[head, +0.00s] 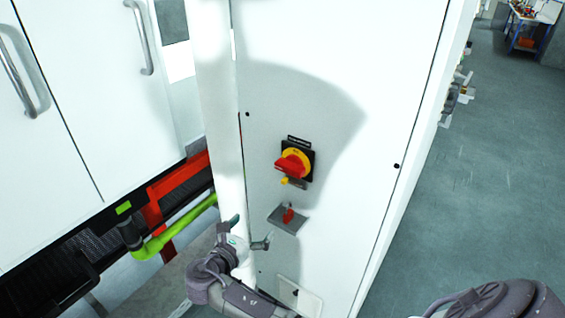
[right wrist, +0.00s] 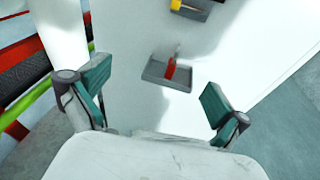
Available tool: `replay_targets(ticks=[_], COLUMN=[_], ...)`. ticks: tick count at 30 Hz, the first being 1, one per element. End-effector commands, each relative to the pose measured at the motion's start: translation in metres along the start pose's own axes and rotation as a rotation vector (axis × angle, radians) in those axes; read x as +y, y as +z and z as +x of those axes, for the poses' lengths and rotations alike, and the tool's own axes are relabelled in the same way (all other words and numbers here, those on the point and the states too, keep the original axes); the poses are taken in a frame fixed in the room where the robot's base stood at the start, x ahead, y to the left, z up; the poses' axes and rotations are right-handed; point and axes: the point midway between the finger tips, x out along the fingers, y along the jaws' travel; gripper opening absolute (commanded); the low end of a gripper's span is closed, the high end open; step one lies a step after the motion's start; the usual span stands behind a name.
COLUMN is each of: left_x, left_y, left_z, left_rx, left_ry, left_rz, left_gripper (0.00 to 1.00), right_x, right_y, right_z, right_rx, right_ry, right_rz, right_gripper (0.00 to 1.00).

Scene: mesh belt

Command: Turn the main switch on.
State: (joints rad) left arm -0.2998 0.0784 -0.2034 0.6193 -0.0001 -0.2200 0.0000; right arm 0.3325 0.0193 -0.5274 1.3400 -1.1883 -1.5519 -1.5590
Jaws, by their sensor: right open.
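The main switch (head: 292,164) is a red rotary handle on a yellow disc with a black backing plate, on the white cabinet front in the head view. A small yellow piece hangs under it. The handle's exact setting is hard to read. My right gripper (head: 248,233) is open and empty, below and left of the switch and apart from it. Its two teal fingers (right wrist: 156,92) are spread in the right wrist view. My left gripper is not in view.
A grey bracket (head: 276,220) with a red piece sticks out below the switch; it also shows ahead of the fingers in the right wrist view (right wrist: 157,74). A white post (head: 219,120) and a green pipe (head: 180,233) are left. Open floor (head: 480,170) lies right.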

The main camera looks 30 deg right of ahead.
Motion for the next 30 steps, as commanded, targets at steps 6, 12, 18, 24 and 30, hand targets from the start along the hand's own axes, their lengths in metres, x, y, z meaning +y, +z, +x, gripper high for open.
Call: replay_targets(ticks=[6, 12, 18, 24, 30], left_x=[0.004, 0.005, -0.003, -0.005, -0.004], left_y=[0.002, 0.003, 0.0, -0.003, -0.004], left_z=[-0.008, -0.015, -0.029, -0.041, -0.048], left_rx=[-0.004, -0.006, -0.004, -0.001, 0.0], left_ry=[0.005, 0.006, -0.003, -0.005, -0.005], left_rz=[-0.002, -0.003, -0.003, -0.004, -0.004], left_gripper=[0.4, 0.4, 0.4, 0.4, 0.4], right_x=[0.001, -0.003, -0.009, -0.014, -0.017], right_y=[0.105, 0.121, 0.131, 0.138, 0.142], right_z=[-0.03, -0.019, 0.02, 0.061, 0.089], right_rx=[-0.188, -0.21, -0.209, -0.207, -0.206], right_ry=[-0.118, -0.142, -0.141, -0.14, -0.138], right_rz=[-0.044, -0.054, -0.054, -0.055, -0.053], right_gripper=[1.0, 1.0, 1.0, 1.0, 1.0])
